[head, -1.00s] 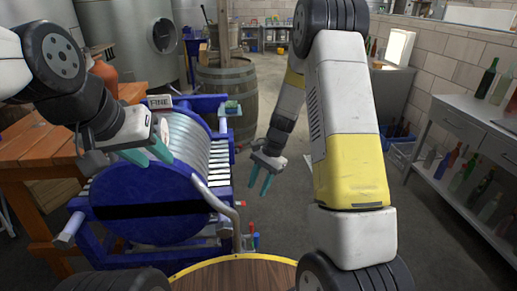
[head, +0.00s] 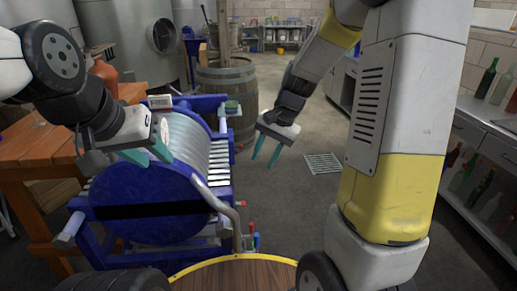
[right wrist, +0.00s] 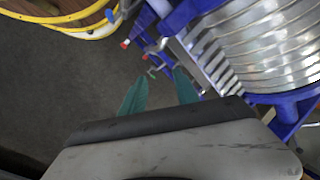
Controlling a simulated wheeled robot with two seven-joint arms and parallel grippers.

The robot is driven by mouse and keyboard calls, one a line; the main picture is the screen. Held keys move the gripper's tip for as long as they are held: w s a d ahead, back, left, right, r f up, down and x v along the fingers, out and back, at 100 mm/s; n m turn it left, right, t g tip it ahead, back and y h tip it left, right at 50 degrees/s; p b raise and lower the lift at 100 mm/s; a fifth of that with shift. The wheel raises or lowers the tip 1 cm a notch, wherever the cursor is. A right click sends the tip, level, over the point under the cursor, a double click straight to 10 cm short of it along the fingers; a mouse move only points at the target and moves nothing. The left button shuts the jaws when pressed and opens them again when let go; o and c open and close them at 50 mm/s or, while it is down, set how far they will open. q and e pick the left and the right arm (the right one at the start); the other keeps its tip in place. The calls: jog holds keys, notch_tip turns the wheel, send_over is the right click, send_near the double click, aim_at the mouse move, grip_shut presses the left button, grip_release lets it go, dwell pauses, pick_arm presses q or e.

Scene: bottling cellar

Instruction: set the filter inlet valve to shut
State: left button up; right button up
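The blue filter (head: 148,205) with its stack of pale plates stands at left centre in the head view. Small valve fittings with a red handle (head: 251,228) and a blue handle (head: 257,241) sit low at its right front. Red-tipped fittings (right wrist: 125,44) also show beside the filter in the right wrist view. I cannot tell which is the inlet valve or how it is set. My right gripper (head: 266,152) is open and empty, in the air right of the filter, apart from the fittings. My left gripper (head: 147,156) is open above the filter's front end.
A wooden barrel (head: 228,95) stands behind the filter. An orange wooden table (head: 40,150) is at the left. A shelf unit with bottles (head: 485,135) lines the right. A round wooden top with a yellow rim (head: 235,275) is in front.

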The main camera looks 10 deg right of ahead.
jog(key=shift+w+f, duration=0.15)
jog(key=shift+f, duration=0.1)
jog(key=c, duration=0.5)
jog(key=w+f, duration=0.2)
jog(key=f, duration=0.1)
jog(key=w+f+n+g+h, duration=0.1)
jog(key=w+f, duration=0.1)
jog(key=f, duration=0.1)
jog(key=w+a+f+n+h, duration=0.1)
jog(key=w+f, duration=0.1)
jog(key=f, duration=0.2)
jog(key=shift+a+g, duration=0.1)
jog(key=shift+g, duration=0.2)
grip_shut()
notch_tip(320, 180, down, 19)
jog(key=s+a+n+h, duration=0.1)
jog(key=s+a, duration=0.1)
jog(key=shift+a+n+g, duration=0.15)
jog(key=shift+n+g, duration=0.25)
